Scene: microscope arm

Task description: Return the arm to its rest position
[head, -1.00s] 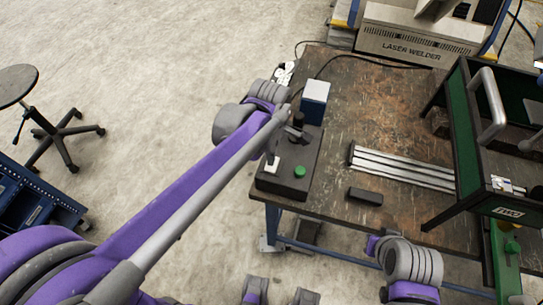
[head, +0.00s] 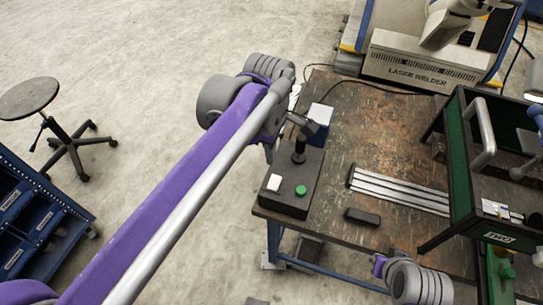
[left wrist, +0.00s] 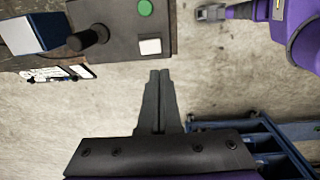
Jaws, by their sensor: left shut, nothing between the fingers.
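A pale jointed arm (head: 447,24) hangs over the laser welder at the top right in the head view; its upper end is cut off, and I cannot tell whether it is the task's arm. In the left wrist view the shut, empty fingers (left wrist: 160,74) point toward the box edge (left wrist: 125,52), over bare floor. My right gripper (head: 379,265) is low at the bottom right, partly visible; it also shows in the left wrist view (left wrist: 211,13).
The box carries a joystick (head: 299,150), a green button (head: 301,190) and a white switch (head: 274,182). A blue-and-white box (head: 320,113) stands behind it. Metal rails (head: 400,190) and a green-sided frame (head: 460,170) are on the worn table. A stool (head: 30,98) stands left; floor between is clear.

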